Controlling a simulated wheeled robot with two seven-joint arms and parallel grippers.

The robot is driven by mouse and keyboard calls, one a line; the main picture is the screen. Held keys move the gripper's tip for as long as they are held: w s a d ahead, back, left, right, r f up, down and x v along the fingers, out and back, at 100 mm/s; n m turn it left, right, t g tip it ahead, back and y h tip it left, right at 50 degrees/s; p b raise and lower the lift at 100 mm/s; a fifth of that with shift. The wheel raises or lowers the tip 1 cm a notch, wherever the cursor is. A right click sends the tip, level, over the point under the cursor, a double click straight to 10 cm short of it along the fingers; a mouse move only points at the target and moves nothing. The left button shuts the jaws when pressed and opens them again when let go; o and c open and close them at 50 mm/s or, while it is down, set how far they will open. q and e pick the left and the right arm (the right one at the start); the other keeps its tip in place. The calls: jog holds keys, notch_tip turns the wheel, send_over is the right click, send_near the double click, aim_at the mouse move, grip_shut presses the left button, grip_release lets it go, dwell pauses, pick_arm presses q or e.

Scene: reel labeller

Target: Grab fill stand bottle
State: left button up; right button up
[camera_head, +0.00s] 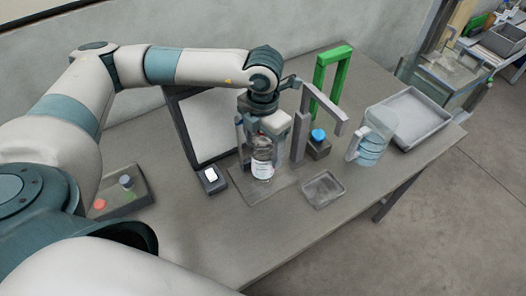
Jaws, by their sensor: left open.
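A clear bottle (262,168) with a white label stands upright on a dark square mat near the middle of the table. My left gripper (262,143) comes down over it from above, its fingers at about the height of the bottle's upper part. The gripper is open; the bottle's top is partly hidden by the gripper. A grey stand (301,130) with an overhanging arm rises just to the right of the gripper. My right gripper does not show.
A small block with a blue cap (318,136), a clear jug (371,147), a shallow tray (323,189) and a larger grey tray (413,119) are to the right. A green frame (326,76) stands behind. A dark-framed panel (207,125) is left. The front table area is clear.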

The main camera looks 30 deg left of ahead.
aim_at(266, 138)
pick_arm(q)
jog(key=shift+f, duration=0.3)
jog(key=c, duration=1.1)
jog(key=shift+r, duration=0.1)
jog(key=shift+r, duration=0.6)
jog(key=r, duration=0.1)
jog(key=d+r+p, duration=0.1)
jog(key=r, duration=0.1)
jog(key=shift+r, duration=0.2)
jog(key=d+r, duration=0.2)
jog(key=d, duration=0.1)
jog(key=d+r+p, duration=0.1)
jog(key=d+r, duration=0.1)
jog(key=d, duration=0.2)
jog(key=s+d+r, duration=0.1)
jog(key=d+r, duration=0.1)
jog(key=d, duration=0.1)
jog(key=shift+s+d+r+p, duration=0.1)
jog(key=shift+d+r+p, duration=0.05)
jog(key=shift+d+p, duration=0.2)
